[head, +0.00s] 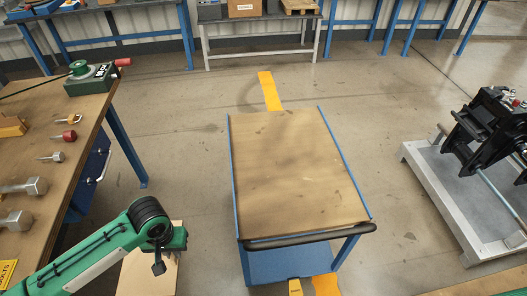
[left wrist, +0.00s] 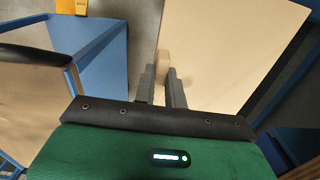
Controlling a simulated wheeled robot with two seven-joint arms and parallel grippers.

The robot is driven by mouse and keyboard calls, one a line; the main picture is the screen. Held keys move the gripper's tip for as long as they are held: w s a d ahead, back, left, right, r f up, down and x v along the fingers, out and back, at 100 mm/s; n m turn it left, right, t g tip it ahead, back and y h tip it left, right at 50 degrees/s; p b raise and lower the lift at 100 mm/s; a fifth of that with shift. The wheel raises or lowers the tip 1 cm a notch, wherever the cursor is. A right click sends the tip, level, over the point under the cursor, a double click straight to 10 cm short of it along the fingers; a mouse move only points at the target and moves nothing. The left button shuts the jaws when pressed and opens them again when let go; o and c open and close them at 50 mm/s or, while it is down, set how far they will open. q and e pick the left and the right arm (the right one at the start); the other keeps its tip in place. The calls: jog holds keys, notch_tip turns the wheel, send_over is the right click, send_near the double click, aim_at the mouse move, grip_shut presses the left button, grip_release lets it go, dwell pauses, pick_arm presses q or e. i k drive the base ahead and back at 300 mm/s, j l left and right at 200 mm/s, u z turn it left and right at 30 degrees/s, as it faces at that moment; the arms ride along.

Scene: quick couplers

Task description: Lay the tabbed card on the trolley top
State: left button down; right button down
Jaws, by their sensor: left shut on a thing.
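The tabbed card (head: 148,275) is a flat tan panel at the lower left of the head view, partly hidden by my left arm. My left gripper (head: 160,264) is beside the trolley's near left corner. In the left wrist view, its two grey fingers (left wrist: 163,86) are shut on the tab at the card's edge, and the card (left wrist: 230,45) extends beyond them to the right. The trolley top (head: 290,170) is a bare brown board with blue side edges. The trolley top (left wrist: 25,95) also shows at the left of the wrist view. My right gripper is out of view.
The trolley's black handle (head: 308,236) runs along its near end. A workbench (head: 75,135) with several metal parts and a green device (head: 90,78) stands at the left. A black mechanism (head: 490,130) on a grey-topped frame stands at the right. Open floor separates them from the trolley.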

aim_at(292, 179)
jog(key=i+j+z, duration=0.15)
jog(key=z, duration=0.25)
jog(key=i+j+z, duration=0.15)
jog(key=j+z, duration=0.25)
jog(key=i+j+z, duration=0.1)
jog(key=z, duration=0.3)
jog(key=j+z, duration=0.45)
